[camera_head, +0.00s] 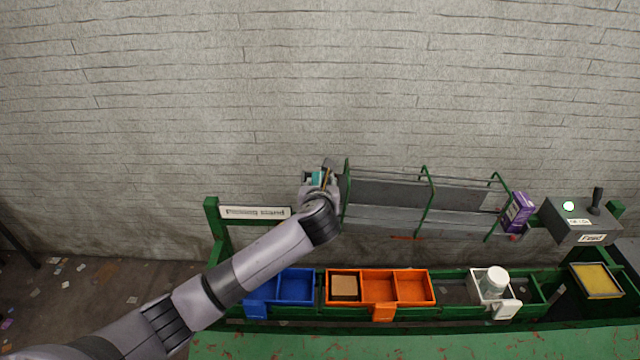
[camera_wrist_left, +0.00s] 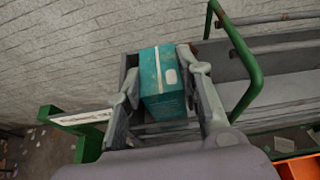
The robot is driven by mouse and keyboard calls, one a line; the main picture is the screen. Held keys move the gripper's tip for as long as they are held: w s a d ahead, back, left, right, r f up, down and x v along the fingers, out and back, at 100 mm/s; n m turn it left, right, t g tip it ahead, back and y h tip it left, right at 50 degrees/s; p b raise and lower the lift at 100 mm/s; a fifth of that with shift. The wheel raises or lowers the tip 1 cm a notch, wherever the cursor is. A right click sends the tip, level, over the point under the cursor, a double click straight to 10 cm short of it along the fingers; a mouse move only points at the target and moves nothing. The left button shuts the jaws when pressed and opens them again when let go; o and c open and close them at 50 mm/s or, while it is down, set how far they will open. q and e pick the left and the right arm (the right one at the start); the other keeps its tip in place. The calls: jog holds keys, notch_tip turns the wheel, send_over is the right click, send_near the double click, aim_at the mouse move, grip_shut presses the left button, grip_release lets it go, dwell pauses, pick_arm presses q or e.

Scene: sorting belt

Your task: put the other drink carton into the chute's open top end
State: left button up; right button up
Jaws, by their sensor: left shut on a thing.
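My left gripper (camera_head: 321,181) is shut on a teal drink carton, which shows clearly between the fingers in the left wrist view (camera_wrist_left: 163,84). It holds the carton upright or nearly so, at the left end of the grey chute (camera_head: 388,194) with its green hoops. The chute also shows right of the gripper in the left wrist view (camera_wrist_left: 285,72). I cannot tell whether the carton touches the chute; its lower part is hidden by the gripper. A purple carton (camera_head: 518,211) is at the chute's right end. My right gripper is not in view.
Below the chute stand a blue bin (camera_head: 264,309), an orange bin (camera_head: 383,312) with a brown block in its left compartment, and a white bin (camera_head: 505,309) holding a white-lidded jar. A grey control box (camera_head: 578,232) with a lever stands at the right. Space above the chute is clear.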

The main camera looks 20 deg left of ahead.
pick_arm(q)
jog(key=shift+f, duration=0.25)
jog(key=shift+f, duration=0.1)
jog(key=o, duration=0.5)
jog(key=shift+c, duration=0.2)
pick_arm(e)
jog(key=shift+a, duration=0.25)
pick_arm(q)
jog(key=shift+s+r, duration=0.1)
jog(key=shift+r, duration=0.1)
jog(key=b+v, duration=0.1)
jog(key=v, duration=1)
jog(key=shift+s+d+b, duration=0.2)
jog(key=shift+s+b, duration=0.2)
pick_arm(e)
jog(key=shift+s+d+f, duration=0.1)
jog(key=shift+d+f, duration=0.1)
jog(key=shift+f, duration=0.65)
